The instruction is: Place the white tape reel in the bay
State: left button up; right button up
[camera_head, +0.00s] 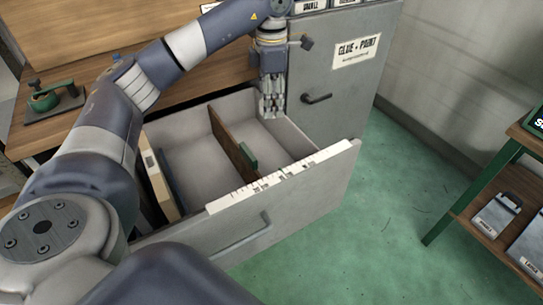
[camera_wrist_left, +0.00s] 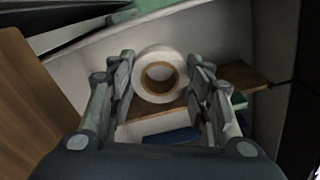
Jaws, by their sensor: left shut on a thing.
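The white tape reel (camera_wrist_left: 160,54), a white ring with a brown core, sits between the fingertips of my left gripper (camera_wrist_left: 162,80) in the left wrist view. The gripper is shut on it. In the head view my left gripper (camera_head: 271,106) points down into the back right part of an open grey drawer (camera_head: 283,135); I cannot make out the reel there. A brown divider (camera_head: 232,147) splits the drawer into bays and also shows beyond the reel in the left wrist view (camera_wrist_left: 245,77). My right gripper is not in view.
A green tab (camera_head: 249,158) stands at the divider. A white ruler-like strip (camera_head: 282,177) runs along the drawer's front edge. A grey cabinet door (camera_head: 335,75) with a dark handle stands behind. A wooden bench (camera_head: 60,130) lies left, a shelf (camera_head: 500,235) right.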

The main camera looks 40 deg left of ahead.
aim_at(271, 157)
pick_arm(q)
notch_tip(271, 157, down, 16)
jog(key=shift+f+b, duration=0.2)
jog(key=shift+b, duration=0.7)
jog(key=shift+f, duration=0.15)
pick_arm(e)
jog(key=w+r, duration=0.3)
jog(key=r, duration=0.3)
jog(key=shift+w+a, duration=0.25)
pick_arm(q)
jog(key=shift+f, duration=0.1)
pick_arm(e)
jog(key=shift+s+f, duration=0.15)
pick_arm(q)
jog(key=o, duration=0.9)
jog(key=shift+o, duration=1)
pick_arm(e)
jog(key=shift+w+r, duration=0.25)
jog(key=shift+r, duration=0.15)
pick_arm(q)
notch_tip(271, 157, up, 12)
jog(key=p, duration=0.1)
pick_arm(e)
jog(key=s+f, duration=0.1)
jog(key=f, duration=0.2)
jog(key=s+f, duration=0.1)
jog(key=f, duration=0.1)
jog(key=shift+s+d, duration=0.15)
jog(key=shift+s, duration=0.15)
